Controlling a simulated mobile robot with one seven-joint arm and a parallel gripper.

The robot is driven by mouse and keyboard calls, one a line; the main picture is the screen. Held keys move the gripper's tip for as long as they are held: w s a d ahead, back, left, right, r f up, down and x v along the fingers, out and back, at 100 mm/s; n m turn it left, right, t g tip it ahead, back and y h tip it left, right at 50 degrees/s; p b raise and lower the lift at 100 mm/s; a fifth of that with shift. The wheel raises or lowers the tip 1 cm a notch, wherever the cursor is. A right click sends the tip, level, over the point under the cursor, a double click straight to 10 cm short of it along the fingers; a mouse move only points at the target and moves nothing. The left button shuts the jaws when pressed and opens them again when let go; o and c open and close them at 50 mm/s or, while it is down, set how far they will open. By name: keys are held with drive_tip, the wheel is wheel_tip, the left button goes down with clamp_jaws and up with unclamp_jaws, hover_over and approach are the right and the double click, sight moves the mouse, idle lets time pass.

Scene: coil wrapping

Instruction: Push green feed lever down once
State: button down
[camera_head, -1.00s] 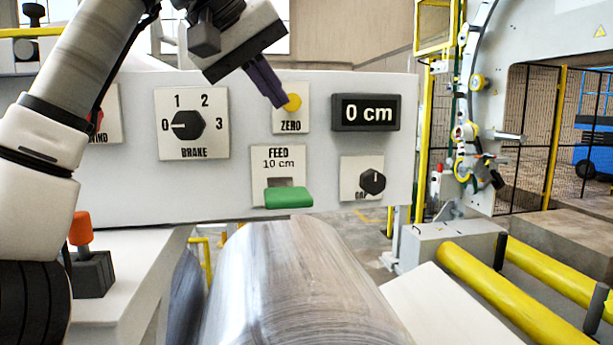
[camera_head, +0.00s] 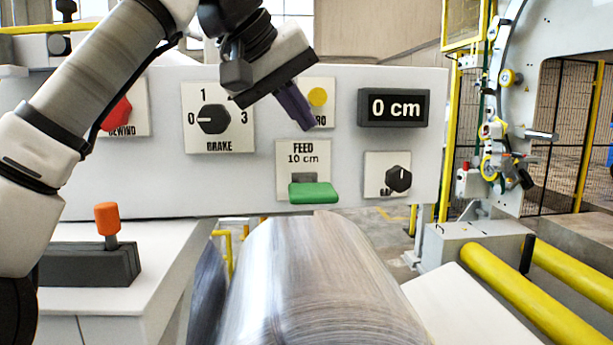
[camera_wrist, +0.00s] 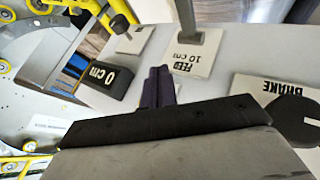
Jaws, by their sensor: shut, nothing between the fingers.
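The green feed lever (camera_head: 313,192) sticks out from the plate marked FEED 10 cm (camera_head: 303,158) on the grey panel. My gripper (camera_head: 304,123) is shut and empty, tilted down to the right. Its tips are above the feed plate and in front of the lower left of the zero plate, apart from the lever. In the wrist view the shut fingers (camera_wrist: 158,85) point toward the panel, between the length display (camera_wrist: 108,78) and the feed plate (camera_wrist: 193,50). The lever's green face does not show there. The display (camera_head: 393,107) reads 0 cm.
The yellow zero button (camera_head: 317,97) is just above my fingertips. The brake knob (camera_head: 213,118) is to the left, the red rewind knob (camera_head: 117,114) farther left, and a black knob (camera_head: 398,178) to the right. A large shiny roll (camera_head: 310,280) lies below the lever.

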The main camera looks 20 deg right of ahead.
drive_tip(key=shift+s+f+b, duration=0.15)
drive_tip(key=shift+f+b, duration=0.7)
drive_tip(key=shift+f, duration=1.55)
drive_tip(key=shift+f, duration=0.1)
drive_tip(key=shift+f, duration=0.3)
drive_tip(key=shift+f, duration=0.6)
idle(0.9)
idle(0.5)
drive_tip(key=shift+r+p, duration=0.9)
drive_tip(key=shift+r, duration=0.15)
